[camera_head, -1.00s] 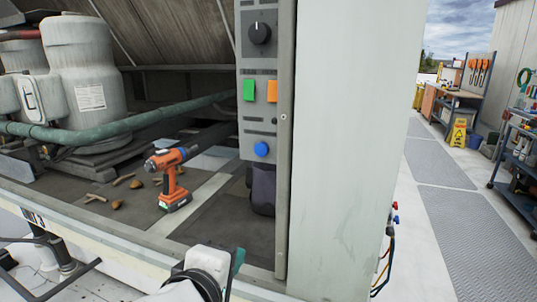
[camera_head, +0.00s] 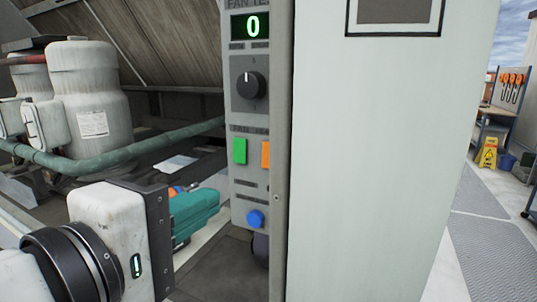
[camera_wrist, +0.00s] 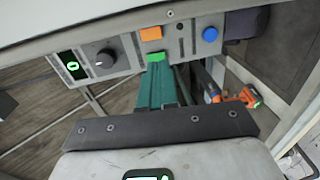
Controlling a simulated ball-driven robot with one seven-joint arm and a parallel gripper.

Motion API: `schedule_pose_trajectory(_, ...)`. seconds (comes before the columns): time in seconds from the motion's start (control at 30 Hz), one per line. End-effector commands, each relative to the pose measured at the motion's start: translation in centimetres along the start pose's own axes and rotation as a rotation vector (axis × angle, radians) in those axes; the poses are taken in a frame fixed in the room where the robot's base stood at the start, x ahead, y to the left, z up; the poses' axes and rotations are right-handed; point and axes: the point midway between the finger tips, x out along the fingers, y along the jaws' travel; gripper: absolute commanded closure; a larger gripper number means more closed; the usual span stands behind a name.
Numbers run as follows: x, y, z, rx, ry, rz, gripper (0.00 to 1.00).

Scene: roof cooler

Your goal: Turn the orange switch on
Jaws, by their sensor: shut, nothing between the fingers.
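The orange switch (camera_head: 266,154) is on the grey control panel (camera_head: 237,190), to the right of a green switch (camera_head: 239,150). The cabinet edge partly covers it in the head view. In the wrist view the orange switch (camera_wrist: 151,33) shows whole, beyond the green switch (camera_wrist: 156,56). My gripper (camera_head: 216,201) has teal fingers, shut and empty, pointing at the panel from the left and below the switches. In the wrist view my gripper's tips (camera_wrist: 158,68) appear just short of the green switch; whether they touch anything cannot be told.
The panel also has a knob (camera_head: 251,85), a lit display reading 0 (camera_head: 252,26) and a blue button (camera_head: 256,219). The cabinet side wall (camera_head: 380,160) stands close on the right. An orange drill (camera_wrist: 240,97) lies below; tanks (camera_head: 82,90) and a pipe are at left.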

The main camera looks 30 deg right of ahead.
Motion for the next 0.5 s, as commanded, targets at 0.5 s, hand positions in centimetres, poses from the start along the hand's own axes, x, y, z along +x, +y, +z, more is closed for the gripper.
schedule_pose_trajectory(0.5, 0.29, 0.22, 0.03, 0.000, -0.002, 0.002, 1.00)
